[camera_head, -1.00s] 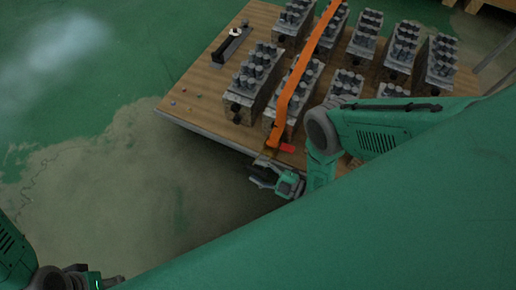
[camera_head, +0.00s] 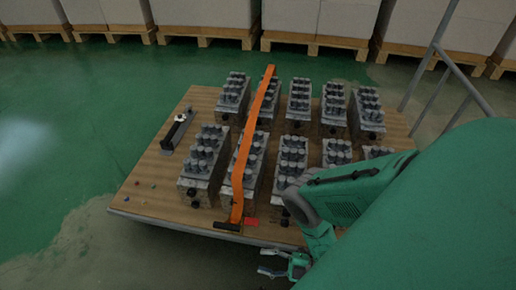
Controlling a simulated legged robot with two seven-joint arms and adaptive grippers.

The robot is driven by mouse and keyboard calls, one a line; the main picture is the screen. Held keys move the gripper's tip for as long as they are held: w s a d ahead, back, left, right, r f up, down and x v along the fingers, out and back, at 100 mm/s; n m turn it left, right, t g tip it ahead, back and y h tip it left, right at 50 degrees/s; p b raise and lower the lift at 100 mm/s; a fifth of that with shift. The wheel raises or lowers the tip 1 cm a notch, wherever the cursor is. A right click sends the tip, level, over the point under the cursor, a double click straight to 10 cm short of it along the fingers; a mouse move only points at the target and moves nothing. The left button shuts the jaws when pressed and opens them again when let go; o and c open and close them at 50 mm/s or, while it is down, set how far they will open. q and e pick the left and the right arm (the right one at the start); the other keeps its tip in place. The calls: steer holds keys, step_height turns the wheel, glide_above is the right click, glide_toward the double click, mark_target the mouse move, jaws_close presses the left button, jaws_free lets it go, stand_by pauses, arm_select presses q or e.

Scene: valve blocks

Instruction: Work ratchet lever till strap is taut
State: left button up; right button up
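An orange strap (camera_head: 247,150) runs over the valve blocks from the far side of the wooden platform to its near edge. At its near end is a dark ratchet lever (camera_head: 227,226), lying low near the edge, with a small red piece (camera_head: 250,221) beside it. Whether the strap is taut cannot be told. My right gripper (camera_head: 265,261) is just beyond the near edge, below and right of the lever and apart from it. Its fingers are spread and nothing shows between them. My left gripper is out of view.
Several grey valve blocks (camera_head: 200,170) stand in two rows on the platform (camera_head: 150,195). A black tool (camera_head: 178,130) lies at its left side, with small coloured bits near the left corner. Metal railing (camera_head: 430,60) stands right; pallets with white boxes (camera_head: 210,15) line the back.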

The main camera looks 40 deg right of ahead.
stand_by(0.5)
steer(key=w+r+m+g+h, duration=0.3)
steer(key=w+m+g+h, duration=0.3)
steer(key=w+m+h, duration=0.15)
steer(key=s+d+r+m+g+h, duration=0.4)
steer(key=s+r+m+g, duration=0.35)
steer(key=s+r, duration=0.6)
step_height(320, 180, up, 17)
steer(key=p, duration=1.7)
steer(key=shift+s+a+f+m, duration=0.15)
steer(key=shift+s+f+m, duration=0.05)
steer(key=shift+s+m, duration=0.1)
steer(key=shift+y, duration=0.25)
